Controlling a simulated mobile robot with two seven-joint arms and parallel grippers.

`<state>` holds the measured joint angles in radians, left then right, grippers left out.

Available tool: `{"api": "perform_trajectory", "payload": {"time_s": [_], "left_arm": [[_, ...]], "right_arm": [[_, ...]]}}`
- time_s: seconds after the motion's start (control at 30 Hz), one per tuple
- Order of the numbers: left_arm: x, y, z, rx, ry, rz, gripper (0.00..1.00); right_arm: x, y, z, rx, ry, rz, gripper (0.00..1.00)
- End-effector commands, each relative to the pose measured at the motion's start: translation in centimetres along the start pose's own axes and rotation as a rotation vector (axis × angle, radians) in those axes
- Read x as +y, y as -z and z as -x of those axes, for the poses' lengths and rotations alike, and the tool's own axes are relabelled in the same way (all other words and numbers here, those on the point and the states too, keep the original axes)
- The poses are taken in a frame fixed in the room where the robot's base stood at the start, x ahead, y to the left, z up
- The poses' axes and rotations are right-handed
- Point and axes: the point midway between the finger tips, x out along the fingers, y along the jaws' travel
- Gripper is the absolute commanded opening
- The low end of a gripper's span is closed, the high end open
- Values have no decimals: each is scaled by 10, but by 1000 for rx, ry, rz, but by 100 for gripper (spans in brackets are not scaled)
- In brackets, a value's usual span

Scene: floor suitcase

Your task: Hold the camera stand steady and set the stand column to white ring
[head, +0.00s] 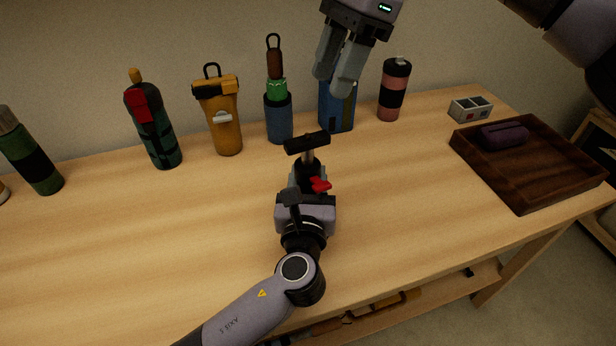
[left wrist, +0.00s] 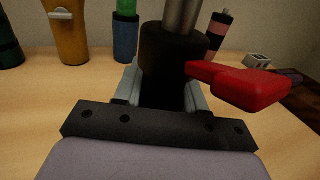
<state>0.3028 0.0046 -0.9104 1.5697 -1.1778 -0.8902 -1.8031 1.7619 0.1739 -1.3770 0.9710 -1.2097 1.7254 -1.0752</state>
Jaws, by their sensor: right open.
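The camera stand shows in the head view with a black crosspiece (head: 306,142) on top, a short bare silver stand column (head: 309,157) and a black sleeve (head: 308,175). A red lever (head: 320,185) sticks out from the sleeve; it is large in the left wrist view (left wrist: 240,86). My left gripper (head: 306,188) has its grey fingers on both sides of the sleeve (left wrist: 168,65), closed on it. The stand's foot is hidden. I see no white ring on the column. My right gripper (head: 342,75) is open and empty, above and behind the stand.
Along the back stand a green bottle (head: 152,122), a yellow flask (head: 225,125), a blue-green bottle (head: 279,120), a blue container (head: 337,112) and a pink-black canister (head: 394,92). A brown tray (head: 530,185) holds a purple item (head: 504,135). The table between is clear.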

Motion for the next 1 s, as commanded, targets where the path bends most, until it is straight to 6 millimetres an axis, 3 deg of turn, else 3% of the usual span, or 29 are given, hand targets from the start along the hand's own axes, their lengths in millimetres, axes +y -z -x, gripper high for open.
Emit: {"api": "perform_trajectory", "payload": {"time_s": [0.03,0.13,0.17,0.37,0.7,1.0], "left_arm": [[0,0,0,0,0,0,0],[0,0,0,0,0,0,0],[0,0,0,0,0,0,0],[0,0,0,0,0,0,0],[0,0,0,0,0,0,0],[0,0,0,0,0,0,0]], "right_arm": [[0,0,0,1,0,4,65],[2,-1,0,15,5,49,98],[3,-2,-1,23,7,78,100],[16,-12,-3,135,36,443,100],[45,-34,2,422,64,1241,100],[58,-44,6,582,53,1592,100]]}}
